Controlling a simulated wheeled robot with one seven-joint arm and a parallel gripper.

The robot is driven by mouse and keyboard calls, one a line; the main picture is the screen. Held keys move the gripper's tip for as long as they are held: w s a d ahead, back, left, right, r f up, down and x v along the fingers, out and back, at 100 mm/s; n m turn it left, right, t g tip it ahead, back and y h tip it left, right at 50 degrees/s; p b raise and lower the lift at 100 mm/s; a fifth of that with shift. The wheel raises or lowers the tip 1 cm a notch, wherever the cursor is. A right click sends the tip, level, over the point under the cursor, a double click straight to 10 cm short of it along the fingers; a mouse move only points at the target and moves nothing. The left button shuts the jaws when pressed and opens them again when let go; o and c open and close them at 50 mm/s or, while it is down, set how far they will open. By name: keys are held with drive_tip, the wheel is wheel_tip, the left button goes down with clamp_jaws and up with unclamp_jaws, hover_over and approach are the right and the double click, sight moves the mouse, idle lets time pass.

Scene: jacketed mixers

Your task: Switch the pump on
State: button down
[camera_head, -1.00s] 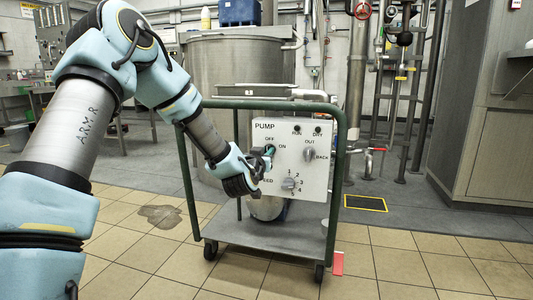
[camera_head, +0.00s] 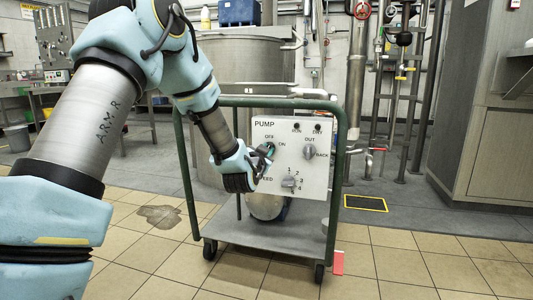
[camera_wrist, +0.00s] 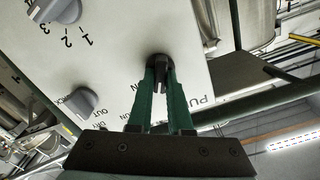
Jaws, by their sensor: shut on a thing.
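The pump's control panel (camera_head: 320,130) is a pale upright plate on a green-framed cart. It is labelled PUMP, with OFF and ON beside a dark switch knob at its upper left. In the wrist view this black knob (camera_wrist: 160,62) sits between the green fingertips of my gripper (camera_wrist: 160,76). My gripper (camera_head: 267,156) is shut on the knob, at the panel's face. In the head view the fingers mostly hide the knob, and I cannot tell which mark it points to.
The panel also has a grey OUT/BACK knob (camera_head: 310,152) and a numbered speed knob (camera_head: 289,181). The cart's green frame (camera_head: 334,200) rises around the panel. A large steel vessel (camera_head: 240,65) stands behind. The tiled floor (camera_head: 400,265) at front right is clear.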

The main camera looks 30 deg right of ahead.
drive_tip(key=shift+f+m+b, duration=0.15)
drive_tip(key=shift+m+b, duration=0.45)
drive_tip(key=shift+m, duration=3.5)
drive_tip(key=c, duration=0.8)
unclamp_jaws()
drive_tip(key=shift+c, duration=0.2)
drive_tip(key=shift+s, duration=0.1)
drive_tip(key=p+v, duration=0.2)
drive_tip(key=v, duration=0.8)
drive_tip(key=shift+s+a, duration=0.25)
